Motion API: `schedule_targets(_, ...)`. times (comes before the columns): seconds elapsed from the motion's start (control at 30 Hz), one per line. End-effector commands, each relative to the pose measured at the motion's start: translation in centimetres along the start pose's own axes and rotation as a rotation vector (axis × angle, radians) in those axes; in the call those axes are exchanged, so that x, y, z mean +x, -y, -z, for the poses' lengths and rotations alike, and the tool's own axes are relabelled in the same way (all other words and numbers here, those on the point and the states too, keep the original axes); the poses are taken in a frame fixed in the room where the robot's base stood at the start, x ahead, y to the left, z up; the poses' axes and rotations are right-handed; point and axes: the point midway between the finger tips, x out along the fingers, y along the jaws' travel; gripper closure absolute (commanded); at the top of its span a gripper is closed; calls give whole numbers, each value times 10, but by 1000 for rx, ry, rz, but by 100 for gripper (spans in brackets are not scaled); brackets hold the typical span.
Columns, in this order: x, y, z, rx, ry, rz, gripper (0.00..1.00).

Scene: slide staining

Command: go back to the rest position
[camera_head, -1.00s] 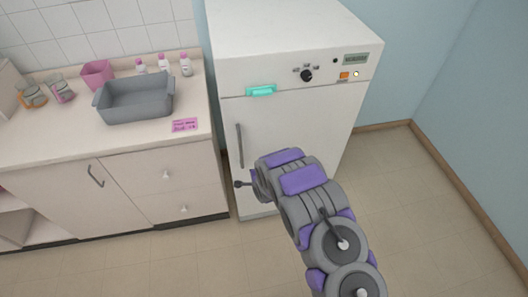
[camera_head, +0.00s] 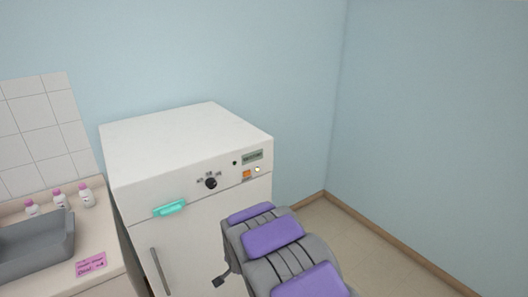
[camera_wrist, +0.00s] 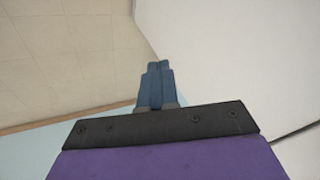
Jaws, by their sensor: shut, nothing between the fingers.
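My gripper (camera_wrist: 157,72) shows in the wrist view with its two blue fingers together and nothing between them. In the head view my grey and purple arm rises from the bottom edge, in front of the white cabinet appliance (camera_head: 195,245); the fingertips are hard to make out there. In the wrist view a white surface (camera_wrist: 225,50) fills the right side, beside the fingers, and the tiled floor (camera_wrist: 60,60) lies at the left.
The appliance has a dark door handle (camera_head: 160,271), a knob (camera_head: 211,184) and a teal piece (camera_head: 170,209) on its front. A counter with a grey basin (camera_head: 40,245), white bottles (camera_head: 87,195) and a pink note (camera_head: 91,264) stands left. Bare floor (camera_head: 345,245) shows at right.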

Motion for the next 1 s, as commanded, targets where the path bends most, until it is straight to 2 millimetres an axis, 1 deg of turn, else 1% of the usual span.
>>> schedule_targets(0.03,-19,-8,10,-16,-3,-21,100)
schedule_targets(0.07,-29,-15,14,-29,1,-39,100)
schedule_targets(0.1,-42,-23,19,-46,5,-58,100)
schedule_targets(0.17,-62,-39,24,-71,19,-95,100)
schedule_targets(0.2,-76,-48,28,-88,25,-111,100)
schedule_targets(0.27,-96,-62,30,-114,43,-142,100)
schedule_targets(0.3,-111,-71,33,-130,51,-156,100)
schedule_targets(0.37,-130,-87,33,-155,74,-186,100)
schedule_targets(0.4,-144,-97,33,-171,86,-199,100)
schedule_targets(0.47,-164,-114,30,-196,114,-225,100)
schedule_targets(0.5,-178,-123,30,-212,127,-235,100)
schedule_targets(0.63,-221,-156,19,-267,188,-272,100)
schedule_targets(0.77,-261,-187,1,-323,258,-303,100)
schedule_targets(0.8,-273,-196,-4,-342,275,-307,100)
schedule_targets(0.87,-291,-210,-15,-369,311,-316,100)
schedule_targets(1.0,-330,-242,-43,-433,392,-325,100)
